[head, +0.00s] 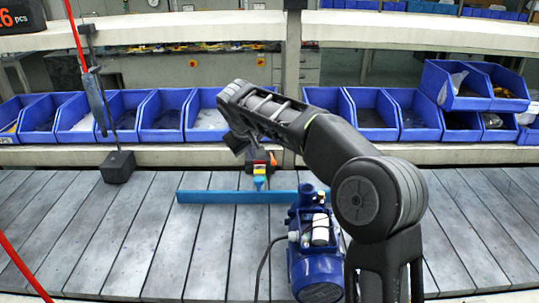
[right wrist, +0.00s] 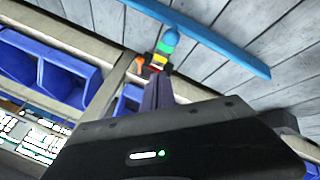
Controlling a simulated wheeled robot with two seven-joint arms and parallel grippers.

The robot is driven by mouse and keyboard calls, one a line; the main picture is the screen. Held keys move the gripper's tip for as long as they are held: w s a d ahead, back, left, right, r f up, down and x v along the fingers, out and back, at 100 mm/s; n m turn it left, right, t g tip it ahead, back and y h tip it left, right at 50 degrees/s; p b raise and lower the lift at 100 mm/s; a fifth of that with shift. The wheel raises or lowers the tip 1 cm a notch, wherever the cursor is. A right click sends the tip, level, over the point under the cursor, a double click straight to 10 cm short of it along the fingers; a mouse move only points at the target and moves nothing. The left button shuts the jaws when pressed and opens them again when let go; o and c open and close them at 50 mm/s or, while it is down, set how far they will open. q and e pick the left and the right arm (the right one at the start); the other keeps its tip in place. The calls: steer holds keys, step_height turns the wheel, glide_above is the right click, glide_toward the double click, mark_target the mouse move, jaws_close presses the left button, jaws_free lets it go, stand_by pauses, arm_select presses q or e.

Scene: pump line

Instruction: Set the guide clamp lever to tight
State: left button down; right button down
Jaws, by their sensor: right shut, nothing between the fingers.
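The guide clamp (head: 261,170) is a small dark block behind the blue guide rail (head: 225,197), with green, yellow and red marks, an orange part on one side and a light blue rounded end toward the rail. The clamp also shows in the right wrist view (right wrist: 158,58). I cannot tell for sure which part is the lever or which setting it points at. My right gripper (right wrist: 158,84) is shut and empty, its fingertips close to the clamp; contact is unclear. In the head view its fingers are mostly hidden behind my arm. My left gripper is out of view.
A blue pump (head: 317,262) with a cable stands on the slatted grey conveyor (head: 120,230), before the rail. A dark block (head: 118,167) on a rod stands at left. Blue bins (head: 162,115) line the back shelf. The conveyor's left side is mostly clear.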

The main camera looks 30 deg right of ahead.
mark_target(272, 158)
steer(key=shift+s+a+r, duration=0.1)
steer(key=shift+s+r, duration=0.05)
steer(key=shift+s, duration=0.05)
steer(key=d+r+p+x, duration=0.1)
steer(key=d+p+x, duration=0.1)
steer(key=x, duration=1)
steer(key=shift+d, duration=0.55)
